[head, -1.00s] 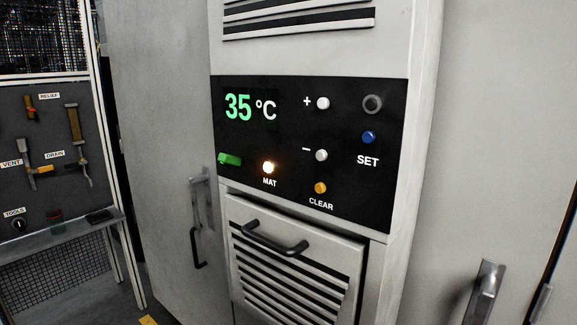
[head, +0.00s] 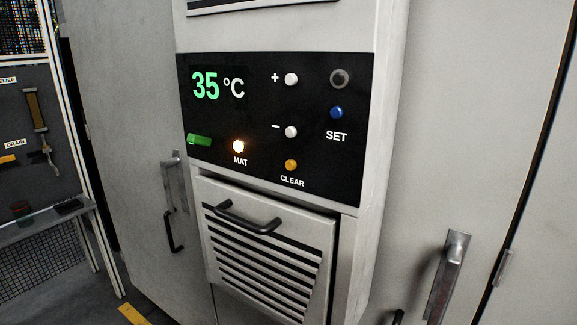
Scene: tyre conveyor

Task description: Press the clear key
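The clear key is a small orange round button (head: 291,165) low on the black control panel (head: 345,180), just above the white word CLEAR. The panel reads 35 °C in green and white. Above the clear key are a white minus key (head: 291,132) and a white plus key (head: 292,80). A blue SET key (head: 336,112) sits to the right, under a grey round knob or socket (head: 339,78). A MAT lamp (head: 238,146) glows to the left, beside a green rocker (head: 199,139). Neither gripper is in view.
Below the panel is a slatted drawer or door with a black handle (head: 247,219). Grey cabinet doors with handles stand on both sides, one handle (head: 446,277) at lower right. A tool board (head: 22,118) and a shelf (head: 45,223) are at the left.

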